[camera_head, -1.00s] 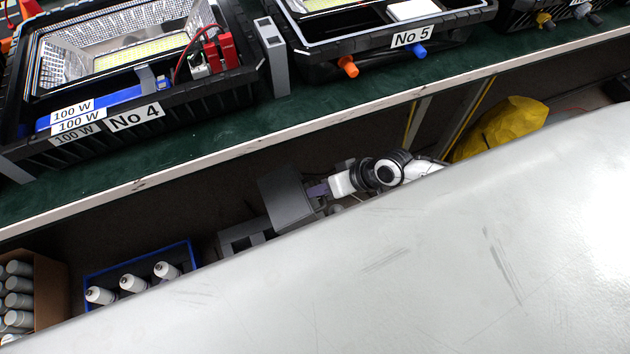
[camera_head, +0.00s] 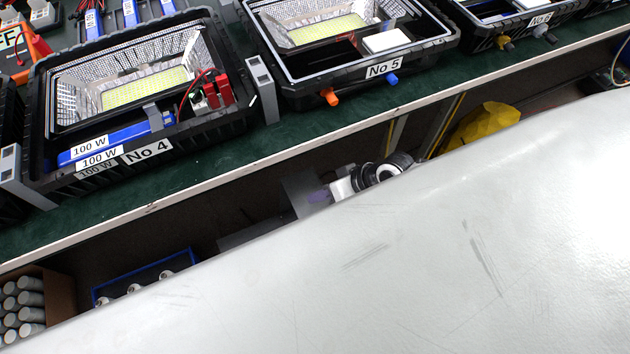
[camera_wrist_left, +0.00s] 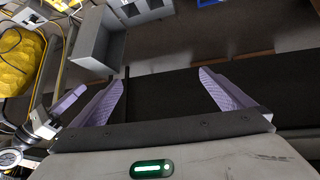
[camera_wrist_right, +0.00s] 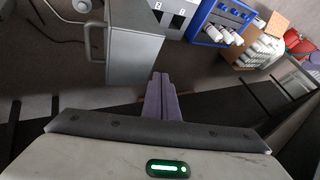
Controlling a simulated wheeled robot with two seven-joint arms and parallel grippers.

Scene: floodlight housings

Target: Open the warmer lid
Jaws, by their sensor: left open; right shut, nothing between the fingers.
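A grey box-like unit stands below the bench; I cannot tell for sure that it is the warmer. Its grey panel (camera_head: 300,190) shows in the head view, partly hidden by the pale surface in front. It also shows in the left wrist view (camera_wrist_left: 92,42) and right wrist view (camera_wrist_right: 134,56). My right gripper (camera_wrist_right: 160,78) is shut and empty, its purple fingertips close to the unit's lower right corner; I cannot tell if they touch. It also shows in the head view (camera_head: 320,196). My left gripper (camera_wrist_left: 162,76) is open and empty over dark floor, out of the head view.
A green bench (camera_head: 330,135) holds black floodlight housings, No 4 (camera_head: 145,120) and No 5 (camera_head: 355,90). A blue crate with white bottles (camera_wrist_right: 222,20) and a carton of cylinders (camera_head: 40,300) stand below. A yellow bag (camera_head: 480,128) lies right of my right arm.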

